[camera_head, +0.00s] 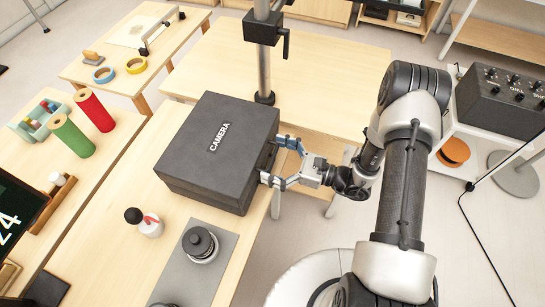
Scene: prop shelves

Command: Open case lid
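A dark grey case (215,150) with "CAMERA" in white on its lid stands near the right edge of a wooden table. Its lid is closed. The case's right side, with a handle, faces my gripper (274,161). My gripper reaches in from the right, with its fingers spread apart at that side, one toward the back and one toward the front. The fingertips are at or very near the case's side. I cannot tell whether they touch it. The gap between the fingers partly shows the handle area.
A small bottle (145,222) and a round dark weight on a grey mat (200,245) stand in front. Red (94,109) and green (71,136) rolls are at left. A black control box (503,100) is at right.

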